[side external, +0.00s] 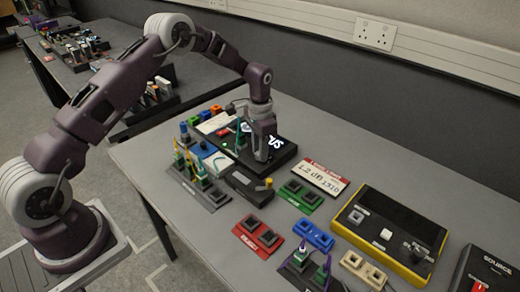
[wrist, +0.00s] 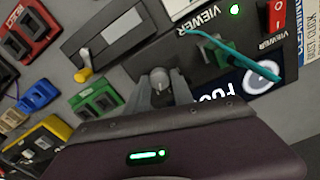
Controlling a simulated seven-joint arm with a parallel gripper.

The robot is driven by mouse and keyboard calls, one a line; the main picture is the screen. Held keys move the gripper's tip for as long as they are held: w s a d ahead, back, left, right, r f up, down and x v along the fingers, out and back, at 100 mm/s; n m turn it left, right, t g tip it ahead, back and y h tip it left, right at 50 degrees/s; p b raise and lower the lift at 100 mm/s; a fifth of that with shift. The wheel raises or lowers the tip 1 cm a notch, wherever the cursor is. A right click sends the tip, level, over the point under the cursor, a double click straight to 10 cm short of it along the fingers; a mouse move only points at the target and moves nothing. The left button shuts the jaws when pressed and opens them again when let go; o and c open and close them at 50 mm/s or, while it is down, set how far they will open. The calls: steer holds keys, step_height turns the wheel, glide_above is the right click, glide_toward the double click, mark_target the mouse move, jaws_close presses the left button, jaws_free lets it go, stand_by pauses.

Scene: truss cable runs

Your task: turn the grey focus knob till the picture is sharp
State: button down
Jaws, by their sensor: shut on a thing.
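The grey focus knob (wrist: 160,76) stands on the black viewer (wrist: 205,68) in the wrist view. My gripper (wrist: 158,88) is shut on the knob, one finger on each side. In the side external view my gripper (side external: 262,154) points down at the viewer (side external: 288,154) and hides the knob. The viewer's lit screen (wrist: 262,76) shows a round pale and dark picture and white lettering, partly covered by my gripper. I cannot tell surely how sharp the picture is.
A black box with a yellow knob (side external: 249,183), a green holder (side external: 300,195) and a white label plate (side external: 320,178) lie nearby. A yellow-edged meter (side external: 384,234) stands at right.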

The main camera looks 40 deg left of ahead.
steer(key=shift+m, duration=1.1)
steer(key=c, duration=1.1)
jaws_free()
step_height(320, 180, up, 7)
steer(key=shift+r, duration=0.1)
